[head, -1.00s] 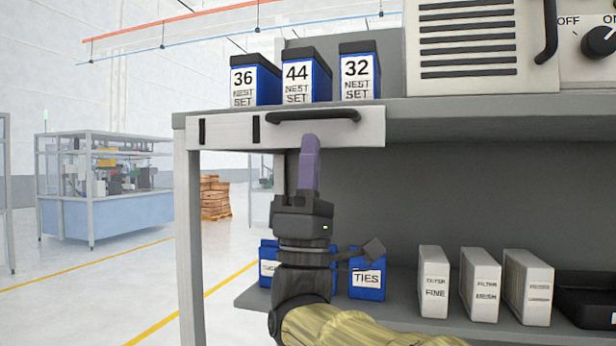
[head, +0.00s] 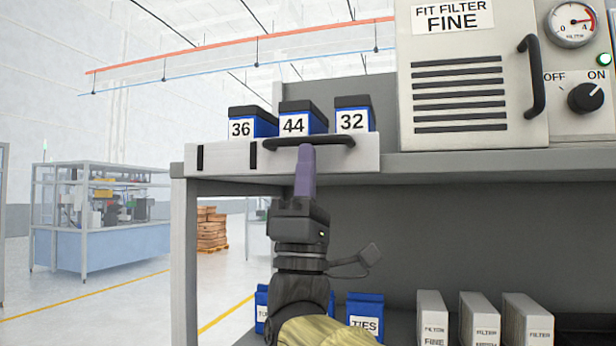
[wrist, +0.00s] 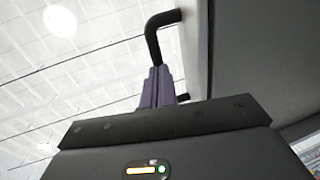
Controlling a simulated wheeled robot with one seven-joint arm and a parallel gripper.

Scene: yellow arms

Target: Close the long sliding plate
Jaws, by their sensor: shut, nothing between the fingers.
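The long sliding plate (head: 225,158) is a pale grey-white strip across the front edge of the upper shelf at its left end. It has two black slots at its left and a black bar handle (head: 335,141) at its right. It covers the lower parts of the labelled boxes behind it. My gripper (head: 305,150) points up, with its purple fingers shut together and empty. The fingertips are at the left part of the handle; I cannot tell if they touch it. The wrist view shows the closed fingertips (wrist: 160,72) beside the dark handle (wrist: 157,35).
Blue boxes marked 36 (head: 240,128), 44 (head: 295,123) and 32 (head: 352,120) stand behind the plate. A filter machine (head: 465,140) stands to the right. The lower shelf holds blue boxes (head: 365,315) and white boxes (head: 480,320). Open floor lies to the left.

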